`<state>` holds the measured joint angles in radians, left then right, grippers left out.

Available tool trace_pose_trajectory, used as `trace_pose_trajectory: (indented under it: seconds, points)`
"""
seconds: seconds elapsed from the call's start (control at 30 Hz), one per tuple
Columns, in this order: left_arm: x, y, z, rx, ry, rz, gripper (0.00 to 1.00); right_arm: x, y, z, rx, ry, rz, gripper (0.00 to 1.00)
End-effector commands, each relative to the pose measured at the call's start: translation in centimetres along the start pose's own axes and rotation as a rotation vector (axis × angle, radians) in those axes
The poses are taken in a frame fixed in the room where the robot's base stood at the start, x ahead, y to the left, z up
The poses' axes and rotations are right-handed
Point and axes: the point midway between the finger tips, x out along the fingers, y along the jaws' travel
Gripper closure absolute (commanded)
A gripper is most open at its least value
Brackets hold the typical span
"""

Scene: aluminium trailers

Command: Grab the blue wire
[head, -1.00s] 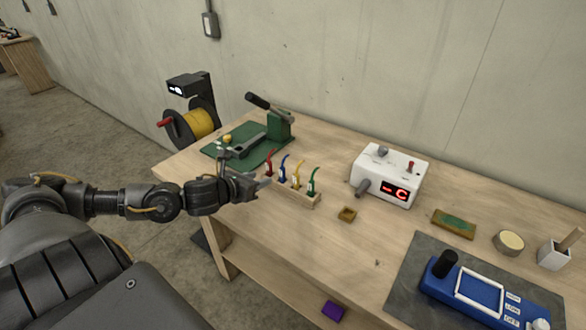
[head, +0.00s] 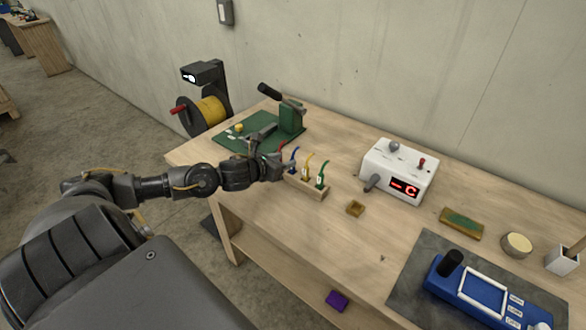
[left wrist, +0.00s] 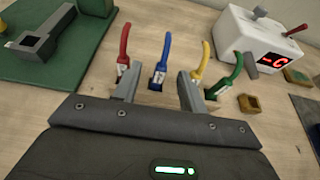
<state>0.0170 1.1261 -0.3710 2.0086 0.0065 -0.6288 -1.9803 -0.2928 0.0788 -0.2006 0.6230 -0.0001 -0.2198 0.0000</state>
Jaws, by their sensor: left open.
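The blue wire (head: 293,160) stands upright in a small wooden holder (head: 312,191) on the workbench, with the red wire (head: 283,148), yellow wire (head: 308,166) and green wire (head: 322,174) in the same row. The blue wire also shows in the left wrist view (left wrist: 161,65). My left gripper (head: 284,165) is at the holder's left end. In the left wrist view its open fingers (left wrist: 158,92) lie either side of the blue wire's base, the left finger near the red wire (left wrist: 123,50) and the right near the yellow wire (left wrist: 199,70). Contact cannot be told. My right gripper is out of view.
A green mat with a press (head: 291,118) is behind the holder. A white box with a red display (head: 398,172) stands right of it. A small brown dish (head: 355,208) lies between. A blue device (head: 485,290) sits on a grey mat at front right.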

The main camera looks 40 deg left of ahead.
Motion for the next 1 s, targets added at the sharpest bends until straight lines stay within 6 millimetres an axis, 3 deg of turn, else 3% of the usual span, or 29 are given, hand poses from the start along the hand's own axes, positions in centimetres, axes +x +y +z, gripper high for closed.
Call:
trace_pose_trajectory:
  seconds: [0.23,0.4,0.7,1.0]
  points:
    - [2.9,-0.5,0.1,-0.007,-0.001,0.000,0.58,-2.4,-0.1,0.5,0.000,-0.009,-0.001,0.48]
    - [4.7,-0.4,-0.1,-0.004,-0.001,0.000,0.58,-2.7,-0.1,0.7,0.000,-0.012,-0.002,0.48]
    - [5.1,-0.4,-0.4,-0.001,0.000,0.000,0.59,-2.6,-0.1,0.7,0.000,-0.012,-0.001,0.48]
    - [5.1,-0.4,-0.3,-0.001,0.000,0.000,0.99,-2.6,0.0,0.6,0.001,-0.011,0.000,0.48]
